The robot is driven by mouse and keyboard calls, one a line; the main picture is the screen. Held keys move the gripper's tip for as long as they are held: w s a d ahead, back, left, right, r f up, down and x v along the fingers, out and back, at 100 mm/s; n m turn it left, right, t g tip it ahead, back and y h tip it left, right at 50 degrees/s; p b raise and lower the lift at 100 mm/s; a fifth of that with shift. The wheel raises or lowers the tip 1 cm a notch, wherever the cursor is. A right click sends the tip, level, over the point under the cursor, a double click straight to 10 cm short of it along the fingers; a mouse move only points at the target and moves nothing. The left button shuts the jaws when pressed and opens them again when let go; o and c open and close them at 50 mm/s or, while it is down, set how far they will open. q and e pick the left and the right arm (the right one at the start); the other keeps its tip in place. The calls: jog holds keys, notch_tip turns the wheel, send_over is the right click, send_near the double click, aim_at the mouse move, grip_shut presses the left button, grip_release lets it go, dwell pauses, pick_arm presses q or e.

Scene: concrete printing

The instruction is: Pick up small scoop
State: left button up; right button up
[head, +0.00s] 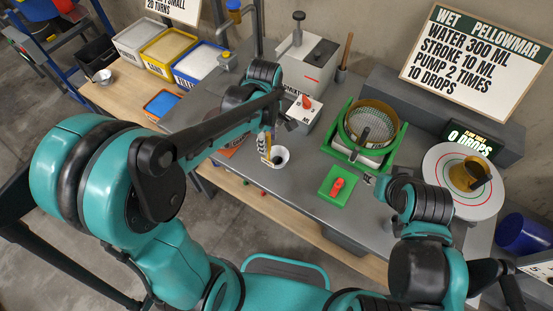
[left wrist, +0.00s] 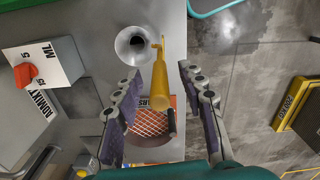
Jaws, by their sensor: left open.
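A slim yellow tool with a dark end, which may be the small scoop (left wrist: 160,80), shows in the left wrist view between my left gripper's fingers. It also shows in the head view (head: 268,146), partly hidden by the gripper. My left gripper (left wrist: 155,103) is open, with one finger on each side of the tool; I see gaps and cannot tell how near it is in depth.
A white admixture dispenser (head: 304,112) is behind the cup. A round plate (head: 463,180) with a brown cup is at far right. Filled bins (head: 168,49) stand at back left.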

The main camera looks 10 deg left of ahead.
pick_arm(q)
jog(key=shift+f, duration=0.7)
grip_shut()
jog(key=shift+r, duration=0.15)
